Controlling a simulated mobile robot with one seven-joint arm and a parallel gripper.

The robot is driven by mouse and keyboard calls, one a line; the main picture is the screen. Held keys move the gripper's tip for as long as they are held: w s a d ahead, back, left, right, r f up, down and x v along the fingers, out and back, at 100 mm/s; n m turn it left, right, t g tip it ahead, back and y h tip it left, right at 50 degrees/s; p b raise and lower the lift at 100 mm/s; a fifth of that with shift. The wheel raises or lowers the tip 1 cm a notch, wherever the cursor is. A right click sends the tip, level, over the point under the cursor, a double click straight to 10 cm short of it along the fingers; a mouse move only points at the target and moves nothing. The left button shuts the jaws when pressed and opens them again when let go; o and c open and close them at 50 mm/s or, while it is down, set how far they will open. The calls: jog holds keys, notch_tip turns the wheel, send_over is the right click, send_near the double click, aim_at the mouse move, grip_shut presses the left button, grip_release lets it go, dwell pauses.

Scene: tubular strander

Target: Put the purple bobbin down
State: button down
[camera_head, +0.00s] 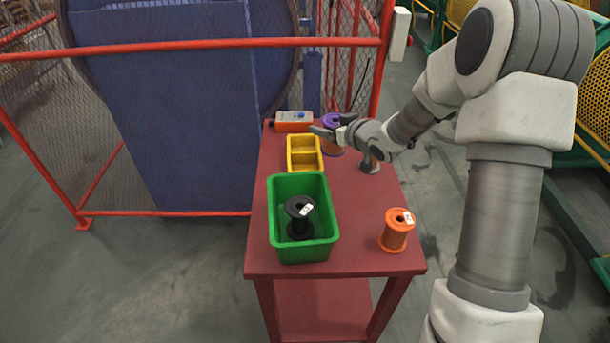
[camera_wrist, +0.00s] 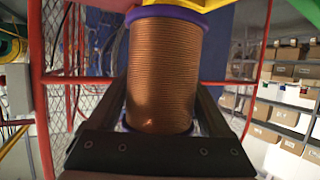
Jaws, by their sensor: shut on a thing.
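The purple bobbin (camera_head: 331,119), with purple flanges and copper wire, is at the far part of the red table (camera_head: 345,240). My gripper (camera_head: 324,131) is shut on it from the side. In the wrist view the copper winding of the purple bobbin (camera_wrist: 163,75) fills the space between the two dark fingers, with a purple flange at the top. My gripper hides part of the bobbin in the head view. I cannot tell whether its lower flange touches the table.
A yellow two-compartment bin (camera_head: 304,154) stands left of the bobbin, and an orange-and-grey box (camera_head: 293,121) behind it. A green bin (camera_head: 288,254) holds a black bobbin (camera_head: 299,219). An orange bobbin (camera_head: 397,230) stands front right. The table's right middle is mostly clear. Red fencing (camera_head: 200,46) stands behind.

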jog(key=w+n+y, duration=0.1)
jog(key=w, duration=0.1)
jog(key=n+g+y+b, duration=0.3)
jog(key=b, duration=0.4)
send_over(298, 168)
notch_tip(298, 168, down, 7)
jog(key=shift+f+b, duration=0.55)
jog(key=shift+f, duration=1.3)
jog(key=shift+f, duration=0.2)
grip_release()
jog(key=shift+s+f, duration=0.1)
